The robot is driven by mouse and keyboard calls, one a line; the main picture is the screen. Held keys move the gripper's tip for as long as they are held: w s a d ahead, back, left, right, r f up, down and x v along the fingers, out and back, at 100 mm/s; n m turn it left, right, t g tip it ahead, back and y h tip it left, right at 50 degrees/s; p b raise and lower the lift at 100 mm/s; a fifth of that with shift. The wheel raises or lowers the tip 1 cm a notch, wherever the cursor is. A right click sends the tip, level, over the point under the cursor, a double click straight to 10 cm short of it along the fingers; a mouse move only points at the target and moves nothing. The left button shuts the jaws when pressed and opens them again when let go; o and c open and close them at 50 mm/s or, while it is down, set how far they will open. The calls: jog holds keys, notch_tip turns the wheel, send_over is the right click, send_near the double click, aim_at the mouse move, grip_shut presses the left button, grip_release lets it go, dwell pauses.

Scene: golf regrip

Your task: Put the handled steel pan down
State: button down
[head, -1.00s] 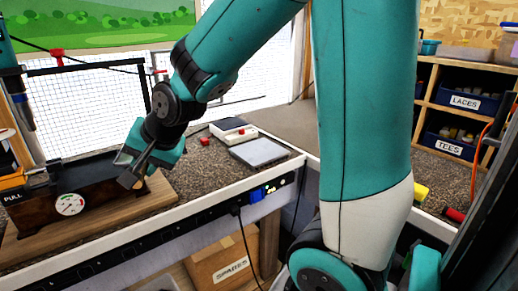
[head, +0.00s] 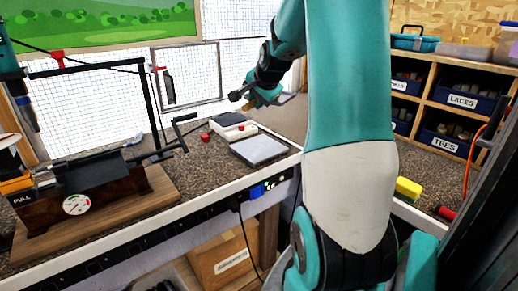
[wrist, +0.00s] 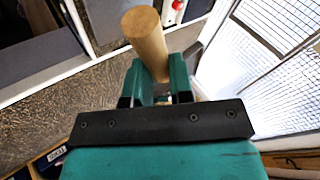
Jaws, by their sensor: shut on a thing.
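My gripper (head: 264,97) is raised over the back right of the bench, above and behind a flat grey-topped unit. In the wrist view, its teal fingers (wrist: 158,80) are shut on a round wooden handle (wrist: 147,42). A thin grey piece (head: 286,99) shows beside the gripper in the head view and looks like part of the handled steel pan. Most of the pan is hidden, and its tilt cannot be told.
The grey-topped unit (head: 260,150) and a white box (head: 232,126) sit on the speckled bench (head: 205,170). A small red item (head: 205,138) lies by the box. A dark vise with a gauge (head: 85,190) stands left. Bare bench lies between. Shelves with bins (head: 460,98) are right.

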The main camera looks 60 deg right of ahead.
aim_at(255, 160)
notch_tip(255, 160, down, 20)
jog(key=shift+r+p, duration=0.25)
jog(key=shift+p, duration=0.8)
jog(key=shift+f, duration=0.2)
jog(key=c, duration=1)
grip_release()
jog(key=shift+r, duration=0.15)
jog(key=b+v, duration=0.2)
jog(key=v, duration=1)
